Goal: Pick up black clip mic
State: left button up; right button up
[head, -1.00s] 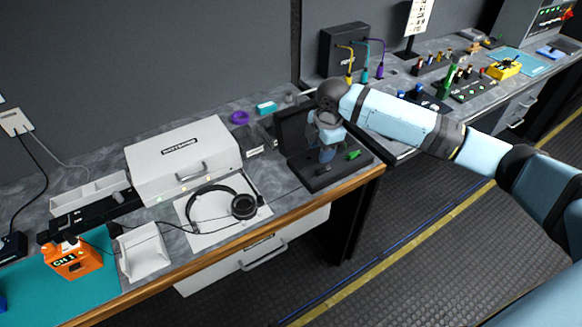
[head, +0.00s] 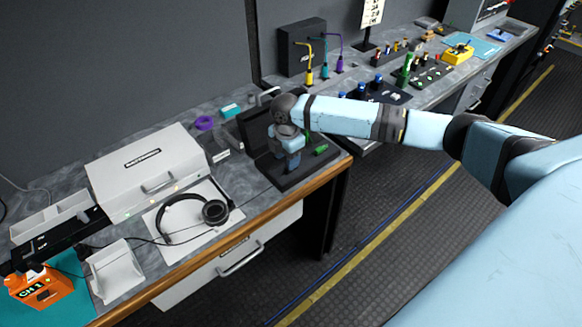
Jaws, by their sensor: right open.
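My right gripper (head: 291,164) points down over the open black case (head: 290,183) near the front edge of the counter. It is open, and its fingers are small and dark in this view. A green item (head: 320,149) lies in the case, just right of the gripper. I cannot make out the black clip mic; the gripper and wrist hide part of the case, and dark things blend into it. My left gripper is not in view.
Left of the case are headphones (head: 193,214) on a white sheet, a white box (head: 146,172) and an orange CH 1 unit (head: 40,288). A purple tape roll (head: 204,123) lies behind. Yellow, teal and purple plugs stand on the right counter, behind my arm.

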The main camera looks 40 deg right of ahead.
jog(key=shift+s+f, duration=0.2)
jog(key=shift+f, duration=1.7)
grip_shut()
jog(key=shift+r, duration=0.15)
